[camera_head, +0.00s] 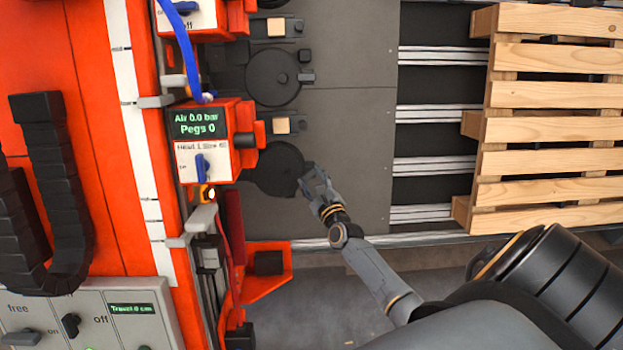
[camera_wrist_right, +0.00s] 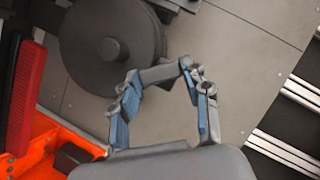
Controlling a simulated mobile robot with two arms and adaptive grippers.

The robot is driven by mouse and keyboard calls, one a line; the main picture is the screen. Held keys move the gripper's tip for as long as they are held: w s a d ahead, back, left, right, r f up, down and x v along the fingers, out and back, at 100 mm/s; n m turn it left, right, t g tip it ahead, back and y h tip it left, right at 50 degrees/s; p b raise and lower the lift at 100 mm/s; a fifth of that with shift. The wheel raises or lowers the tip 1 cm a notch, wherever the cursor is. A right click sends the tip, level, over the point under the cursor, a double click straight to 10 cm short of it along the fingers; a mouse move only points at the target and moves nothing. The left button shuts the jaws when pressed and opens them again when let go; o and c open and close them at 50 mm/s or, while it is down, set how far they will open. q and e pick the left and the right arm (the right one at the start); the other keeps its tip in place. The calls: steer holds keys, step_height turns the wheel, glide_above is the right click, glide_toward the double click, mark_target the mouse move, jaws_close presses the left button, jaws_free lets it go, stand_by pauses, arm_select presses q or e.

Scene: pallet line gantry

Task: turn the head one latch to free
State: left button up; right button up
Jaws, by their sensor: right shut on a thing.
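The head one unit (camera_head: 205,140) is a red box with a screen reading "Air 0.0 bar, Pegs 0" and a blue-handled switch on a label that seems to say "Head 1". My left gripper is not in view.
A second black disc (camera_head: 272,77) with a small grey block at its edge lies farther up. A wooden pallet (camera_head: 550,130) rests at right on metal rails (camera_head: 435,168). A control panel (camera_head: 90,325) is at lower left. A red bracket (camera_head: 265,275) juts out below the disc.

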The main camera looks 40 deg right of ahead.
steer(key=n, duration=0.1)
steer(key=n+y, duration=0.1)
steer(key=n+p, duration=0.1)
steer(key=shift+d+r+g+y, duration=0.15)
steer(key=shift+r+g+y, duration=0.15)
steer(key=shift+y, duration=0.1)
steer(key=n+y+p, duration=0.1)
steer(key=n, duration=0.2)
steer(key=shift+g+p, duration=0.35)
steer(key=shift+g, duration=0.05)
steer(key=n+g+y+p, duration=0.1)
steer(key=n+p, duration=0.1)
steer(key=n, duration=0.1)
steer(key=shift+r+n, duration=0.1)
steer(key=shift+n, duration=0.3)
steer(key=shift+n+g+p, duration=0.4)
steer(key=shift+p, duration=0.1)
steer(key=o, duration=0.9)
steer(key=shift+w, duration=0.1)
steer(key=v, duration=1.2)
steer(key=shift+d, duration=0.15)
